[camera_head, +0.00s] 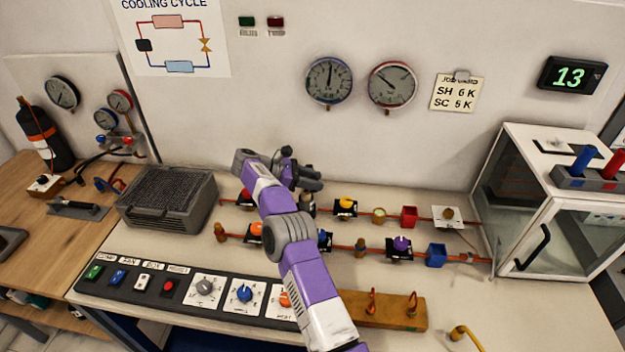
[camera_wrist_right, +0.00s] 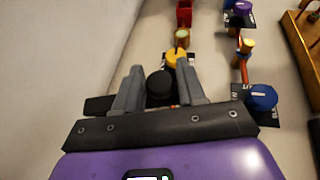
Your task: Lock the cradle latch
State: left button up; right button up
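My right gripper (camera_head: 309,178) is over the back pipe row, behind the bench middle. In the right wrist view its two grey fingers (camera_wrist_right: 160,90) stand apart. A round black cap (camera_wrist_right: 160,84) sits between them, with small gaps at the sides; I cannot tell whether they touch it. In the head view my purple arm and the gripper hide most of this spot. I cannot make out for sure which part is the cradle or its latch, or whether it is locked. My left gripper is not in view.
A yellow knob (camera_head: 346,203) is right of the gripper, with a red cup (camera_head: 408,216) beyond. A blue knob (camera_wrist_right: 261,97) is on the front pipe. A control panel (camera_head: 135,283) lines the front edge. A glass-doored box (camera_head: 545,225) stands right, a grey finned unit (camera_head: 168,199) left.

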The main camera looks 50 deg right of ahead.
jog(key=shift+o, duration=1.2)
notch_tip(320, 180, up, 9)
jog(key=p, duration=0.3)
jog(key=shift+r+p, duration=0.55)
jog(key=shift+p, duration=0.1)
